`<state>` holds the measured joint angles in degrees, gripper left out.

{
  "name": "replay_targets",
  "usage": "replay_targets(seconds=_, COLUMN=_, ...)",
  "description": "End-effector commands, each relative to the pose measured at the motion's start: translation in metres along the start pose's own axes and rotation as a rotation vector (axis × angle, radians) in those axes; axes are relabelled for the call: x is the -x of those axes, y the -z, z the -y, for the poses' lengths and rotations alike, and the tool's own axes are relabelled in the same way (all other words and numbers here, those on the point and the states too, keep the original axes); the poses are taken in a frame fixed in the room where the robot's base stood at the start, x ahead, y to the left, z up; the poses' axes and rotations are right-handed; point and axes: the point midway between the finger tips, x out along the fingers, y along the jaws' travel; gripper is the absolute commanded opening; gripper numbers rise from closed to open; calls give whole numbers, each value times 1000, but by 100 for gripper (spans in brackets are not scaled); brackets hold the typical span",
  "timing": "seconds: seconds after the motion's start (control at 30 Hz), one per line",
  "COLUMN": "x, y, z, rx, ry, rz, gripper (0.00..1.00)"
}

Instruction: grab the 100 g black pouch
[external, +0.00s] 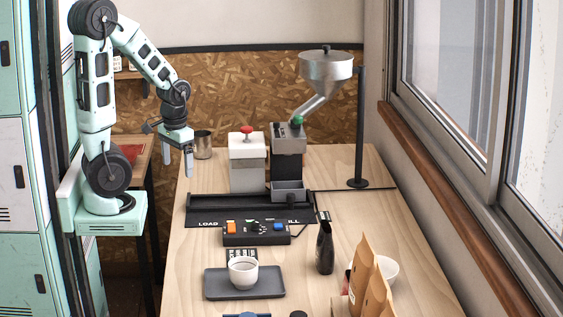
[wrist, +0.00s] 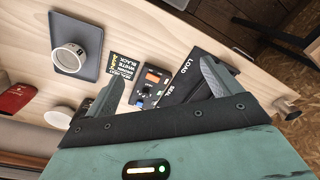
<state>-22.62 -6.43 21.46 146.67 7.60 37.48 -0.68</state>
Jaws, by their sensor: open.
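The black pouch (external: 325,250) stands upright on the wooden counter, right of the grey tray and beside the brown bags in the external view. My gripper (external: 188,172) hangs at the left edge of the counter, fingers down, well to the left of and farther back than the pouch. In the wrist view my gripper (wrist: 162,72) is open, with two spread fingers and nothing between them.
A control box (external: 256,233) and sealer (external: 248,165) stand mid-counter. The grey tray (external: 218,284) holds a white cup (external: 243,270). Several brown bags (external: 362,270) and a white bowl (external: 387,270) crowd the pouch's right side. A metal hopper (external: 326,66) rises behind.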

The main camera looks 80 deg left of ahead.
Motion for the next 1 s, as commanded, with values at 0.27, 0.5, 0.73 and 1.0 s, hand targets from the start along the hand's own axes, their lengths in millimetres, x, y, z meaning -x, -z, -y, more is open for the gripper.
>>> replay_targets(seconds=0.27, x=0, y=0, z=0, rx=0, ry=0, rz=0, gripper=98)
replay_targets(seconds=0.5, x=-1, y=1, z=0, rx=-3, ry=1, rz=-1, gripper=100)
replay_targets(seconds=0.73, x=-37, y=42, z=-10, rx=-157, ry=51, rz=-115, gripper=100)
replay_targets(seconds=1.0, x=-120, y=115, z=-74, rx=-549, ry=20, rz=-411, gripper=100)
